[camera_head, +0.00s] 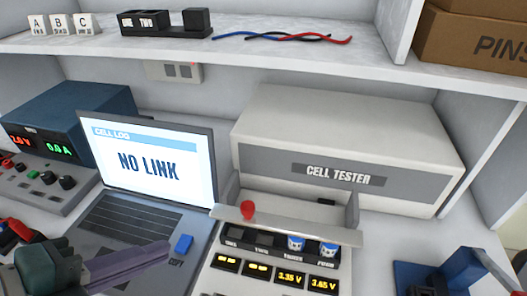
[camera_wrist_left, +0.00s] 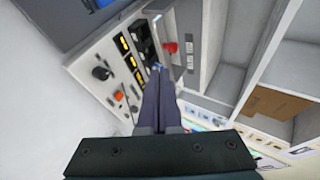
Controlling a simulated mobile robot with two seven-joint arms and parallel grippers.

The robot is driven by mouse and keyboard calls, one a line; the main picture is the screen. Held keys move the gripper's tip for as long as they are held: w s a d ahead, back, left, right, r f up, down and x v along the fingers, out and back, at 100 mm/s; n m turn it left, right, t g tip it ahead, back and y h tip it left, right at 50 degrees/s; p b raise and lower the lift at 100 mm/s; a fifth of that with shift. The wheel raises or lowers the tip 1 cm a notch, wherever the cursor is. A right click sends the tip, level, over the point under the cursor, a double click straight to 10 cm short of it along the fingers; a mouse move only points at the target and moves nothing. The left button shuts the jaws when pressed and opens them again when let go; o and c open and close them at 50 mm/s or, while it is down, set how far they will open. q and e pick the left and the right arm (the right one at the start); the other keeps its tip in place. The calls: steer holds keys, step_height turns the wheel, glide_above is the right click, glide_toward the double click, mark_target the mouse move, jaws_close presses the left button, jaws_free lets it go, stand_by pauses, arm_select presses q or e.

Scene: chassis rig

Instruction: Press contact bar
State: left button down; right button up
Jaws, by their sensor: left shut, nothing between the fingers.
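The contact bar (camera_head: 300,228) is a pale bar with a red knob (camera_head: 248,210) near its left end. It spans the cell bay in front of the cell tester (camera_head: 350,150), raised behind the slots. The two right slots hold blue-and-white cells (camera_head: 328,248); the two left slots look empty. My left gripper (camera_head: 168,247) is shut and empty over the laptop's front, left of the bay and apart from the bar. In the left wrist view its fingertips (camera_wrist_left: 157,70) point toward the bay, with the red knob (camera_wrist_left: 171,47) just beyond. I cannot make out my right gripper.
The laptop (camera_head: 150,165) reads NO LINK. A power supply (camera_head: 65,120) stands at the far left. The displays under the cells read 3.35 V and 3.65 V, the other two show dashes. A shelf (camera_head: 300,45) overhangs the back. A blue object (camera_head: 425,278) stands at the lower right.

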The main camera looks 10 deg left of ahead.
arm_select(q)
steer(key=shift+a+f+m+h, duration=0.1)
steer(key=shift+f+m+h, duration=0.35)
steer(key=shift+m, duration=0.45)
arm_select(e)
steer(key=shift+w+f, duration=0.15)
steer(key=shift+f, duration=0.4)
arm_select(q)
steer(key=shift+w+f, duration=0.1)
steer(key=shift+w, duration=0.05)
steer(key=b, duration=0.3)
glide_toward(243, 214)
step_height(243, 214, down, 4)
steer(key=w, duration=0.2)
steer(key=shift+w+d, duration=0.8)
steer(key=shift+d, duration=0.25)
steer(key=shift+w+d, duration=0.25)
steer(key=shift+w, duration=0.2)
arm_select(e)
step_height(243, 214, down, 3)
steer(key=shift+d+r, duration=0.1)
